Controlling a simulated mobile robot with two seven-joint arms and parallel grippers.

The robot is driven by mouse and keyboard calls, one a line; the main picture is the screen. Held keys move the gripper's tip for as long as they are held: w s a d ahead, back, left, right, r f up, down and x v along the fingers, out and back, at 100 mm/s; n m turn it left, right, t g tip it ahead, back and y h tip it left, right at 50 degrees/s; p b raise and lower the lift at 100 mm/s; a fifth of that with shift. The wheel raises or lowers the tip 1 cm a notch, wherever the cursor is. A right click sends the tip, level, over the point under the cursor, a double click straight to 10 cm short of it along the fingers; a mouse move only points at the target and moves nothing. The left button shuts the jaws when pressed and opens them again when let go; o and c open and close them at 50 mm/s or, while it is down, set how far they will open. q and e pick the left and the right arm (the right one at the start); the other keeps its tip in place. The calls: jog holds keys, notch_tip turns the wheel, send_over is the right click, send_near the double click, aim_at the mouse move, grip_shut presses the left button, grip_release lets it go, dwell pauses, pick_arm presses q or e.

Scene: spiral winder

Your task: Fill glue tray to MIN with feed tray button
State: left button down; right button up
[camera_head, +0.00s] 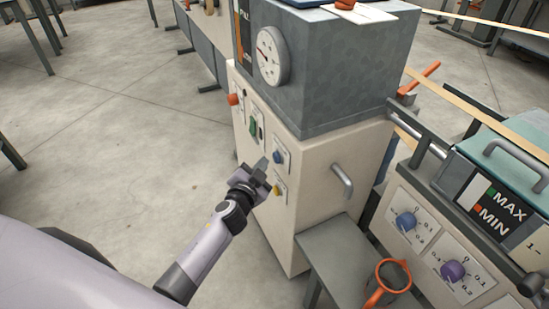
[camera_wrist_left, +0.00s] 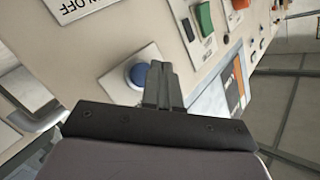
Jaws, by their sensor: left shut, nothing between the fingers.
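My left gripper (camera_head: 261,164) is shut and empty, in front of the cream cabinet's control panel. Its fingertips are close beside a round blue button (camera_head: 278,157); I cannot tell whether they touch it. In the left wrist view the shut fingers (camera_wrist_left: 160,66) overlap the right edge of the blue button (camera_wrist_left: 137,75) on its white plate. A level gauge marked MAX and MIN (camera_head: 492,207) sits on the machine at right, with a green and a red mark. My right gripper is not in view.
The cream cabinet (camera_head: 330,190) carries a grey tank (camera_head: 330,75) with a dial (camera_head: 271,55). A green switch (camera_head: 253,126), a yellow button (camera_head: 279,190) and a red button (camera_head: 233,99) are nearby. A metal handle (camera_head: 341,181) juts out. An orange-rimmed pot (camera_head: 388,277) stands lower right.

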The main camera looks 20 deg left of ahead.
pick_arm(q)
jog(key=shift+w+d, duration=0.25)
jog(key=shift+w, duration=0.05)
jog(key=shift+w+d+b, duration=0.35)
jog(key=shift+b, duration=0.05)
dwell(2.7)
jog(key=shift+s+a, duration=0.1)
dwell(0.9)
jog(key=shift+s+a, duration=0.5)
jog(key=shift+s, duration=0.05)
jog(key=shift+s+a+p, duration=0.95)
jog(key=shift+s+a, duration=0.75)
jog(key=shift+s, duration=0.2)
dwell(1.1)
